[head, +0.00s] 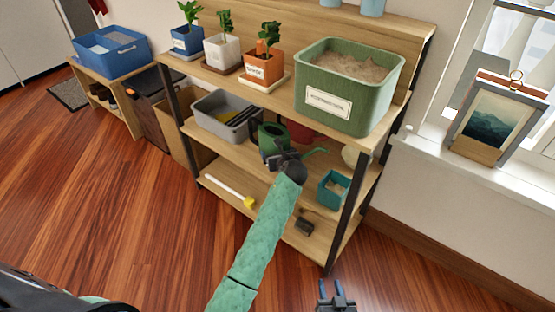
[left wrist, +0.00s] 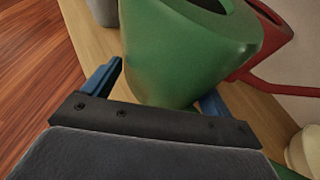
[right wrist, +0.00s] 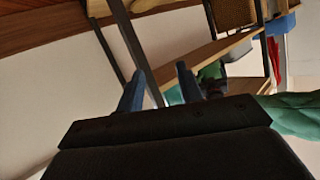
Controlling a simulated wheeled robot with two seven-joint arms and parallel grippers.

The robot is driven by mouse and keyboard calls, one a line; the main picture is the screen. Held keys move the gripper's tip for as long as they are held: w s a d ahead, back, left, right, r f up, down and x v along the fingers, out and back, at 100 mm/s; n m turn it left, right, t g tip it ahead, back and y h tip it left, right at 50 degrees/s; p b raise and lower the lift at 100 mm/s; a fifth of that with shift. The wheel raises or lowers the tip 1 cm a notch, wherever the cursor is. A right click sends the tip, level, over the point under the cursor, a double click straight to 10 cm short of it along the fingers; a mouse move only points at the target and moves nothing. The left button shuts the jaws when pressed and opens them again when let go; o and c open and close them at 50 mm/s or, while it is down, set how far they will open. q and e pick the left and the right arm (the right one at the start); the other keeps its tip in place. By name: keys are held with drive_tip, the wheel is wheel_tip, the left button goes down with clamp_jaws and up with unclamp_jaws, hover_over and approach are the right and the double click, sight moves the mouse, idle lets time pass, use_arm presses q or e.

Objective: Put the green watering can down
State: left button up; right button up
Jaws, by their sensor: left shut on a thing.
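The green watering can (head: 270,136) is on or just above the middle shelf (head: 235,146) of the wooden rack in the head view, its spout pointing right. I cannot tell whether its base touches the board. My left gripper (head: 280,157) reaches in from the front and is shut on the can. In the left wrist view the can (left wrist: 185,50) sits upright between the blue fingers (left wrist: 160,92). My right gripper (head: 337,290) is low in front of the rack. Its fingers are apart and empty, as the right wrist view (right wrist: 160,85) also shows.
A grey bin (head: 222,117) stands left of the can, and a red watering can (head: 303,132) is behind it to the right. A large green planter box (head: 350,88) and potted seedlings stand on the board above.

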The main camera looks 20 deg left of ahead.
use_arm(q)
wheel_tip(320, 180, down, 3)
drive_tip(key=shift+r, duration=0.15)
use_arm(e)
wheel_tip(320, 180, up, 8)
drive_tip(key=w+t, duration=0.2)
drive_tip(key=shift+w+f+t, duration=0.25)
drive_tip(key=shift+w+t, duration=0.05)
drive_tip(key=shift+w, duration=0.1)
drive_tip(key=shift+s+a+f, duration=0.1)
drive_tip(key=shift+f, duration=0.45)
use_arm(q)
drive_tip(key=o, duration=1)
use_arm(e)
drive_tip(key=shift+s+f, duration=0.15)
use_arm(q)
drive_tip(key=shift+o, duration=0.2)
